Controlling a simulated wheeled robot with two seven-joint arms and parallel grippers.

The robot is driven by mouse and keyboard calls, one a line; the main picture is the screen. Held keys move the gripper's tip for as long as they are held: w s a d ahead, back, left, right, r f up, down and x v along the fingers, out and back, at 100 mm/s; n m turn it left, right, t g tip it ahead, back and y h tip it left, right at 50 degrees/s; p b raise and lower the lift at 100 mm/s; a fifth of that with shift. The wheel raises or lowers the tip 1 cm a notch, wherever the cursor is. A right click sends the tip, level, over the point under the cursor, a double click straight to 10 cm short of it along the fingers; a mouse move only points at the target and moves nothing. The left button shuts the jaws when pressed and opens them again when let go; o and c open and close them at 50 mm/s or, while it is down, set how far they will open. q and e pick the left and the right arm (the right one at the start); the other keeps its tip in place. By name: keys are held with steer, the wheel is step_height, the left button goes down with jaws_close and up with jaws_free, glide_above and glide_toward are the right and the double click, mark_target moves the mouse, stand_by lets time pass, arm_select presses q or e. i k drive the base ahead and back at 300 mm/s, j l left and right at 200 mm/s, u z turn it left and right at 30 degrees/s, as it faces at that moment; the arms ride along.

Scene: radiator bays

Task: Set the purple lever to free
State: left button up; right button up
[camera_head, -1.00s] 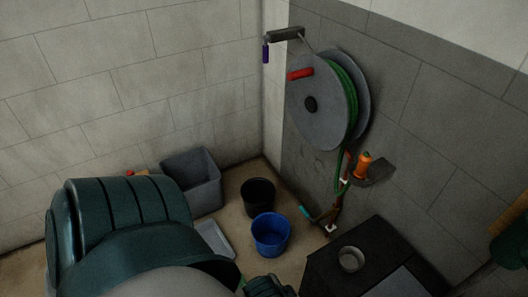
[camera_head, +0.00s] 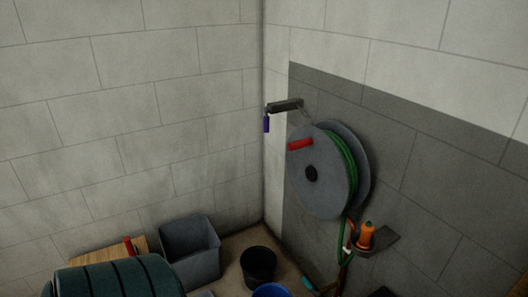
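The purple lever (camera_head: 266,124) is small and hangs down from the left end of a dark bracket (camera_head: 286,105) on the wall, just right of the room's corner. Below and right of it is a grey hose reel (camera_head: 318,178) with green hose wound on it and a red handle (camera_head: 300,144). The lever looks roughly vertical; any marking for its positions is too small to read. Neither of my grippers is in view.
An orange nozzle (camera_head: 366,235) stands on a small wall shelf (camera_head: 381,243) below the reel. A grey bin (camera_head: 190,250), a black bucket (camera_head: 258,267) and a blue bucket (camera_head: 270,291) stand on the floor near the corner. A wooden board (camera_head: 104,251) is at the left wall.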

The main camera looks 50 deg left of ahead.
mark_target(266, 109)
steer(key=u, duration=1.7)
